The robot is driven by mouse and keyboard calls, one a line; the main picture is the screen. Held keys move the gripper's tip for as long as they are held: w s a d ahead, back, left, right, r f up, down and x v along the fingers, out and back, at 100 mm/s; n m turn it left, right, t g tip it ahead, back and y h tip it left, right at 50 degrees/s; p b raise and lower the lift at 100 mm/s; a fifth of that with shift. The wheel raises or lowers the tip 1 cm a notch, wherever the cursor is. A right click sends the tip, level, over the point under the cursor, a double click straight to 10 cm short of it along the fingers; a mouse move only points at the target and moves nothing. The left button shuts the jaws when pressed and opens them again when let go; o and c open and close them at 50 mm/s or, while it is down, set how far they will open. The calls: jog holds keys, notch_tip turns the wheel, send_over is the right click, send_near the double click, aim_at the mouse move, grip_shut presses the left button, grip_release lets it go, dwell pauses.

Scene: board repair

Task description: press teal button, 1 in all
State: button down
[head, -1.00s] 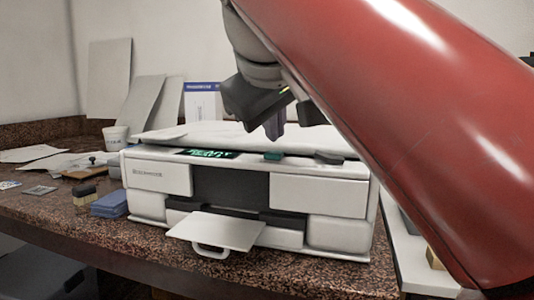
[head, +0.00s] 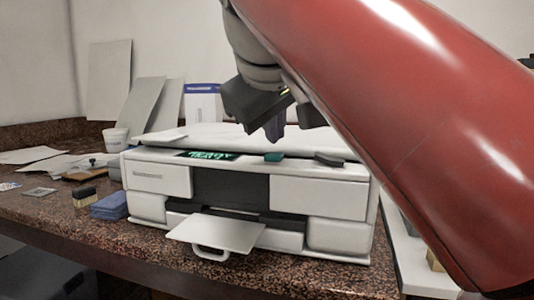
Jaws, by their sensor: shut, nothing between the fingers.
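A white printer (head: 320,197) stands on the speckled brown counter. The teal button (head: 274,157) is a small block on the printer's top front edge, right of a dark display (head: 208,154) with green lettering. My gripper (head: 273,138) points down just above the teal button, its fingers shut and empty. A small gap seems to show between fingertips and button; I cannot tell the exact depth between them. A grey control (head: 329,159) sits further right on the same edge.
The printer's output tray (head: 216,232) sticks out at the front. Left of it are a blue stack (head: 109,205), a stamp block (head: 84,196), a white cup (head: 115,140) and loose papers (head: 35,155). My red arm covers the right side.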

dwell(0.7)
jog(key=shift+f, duration=0.45)
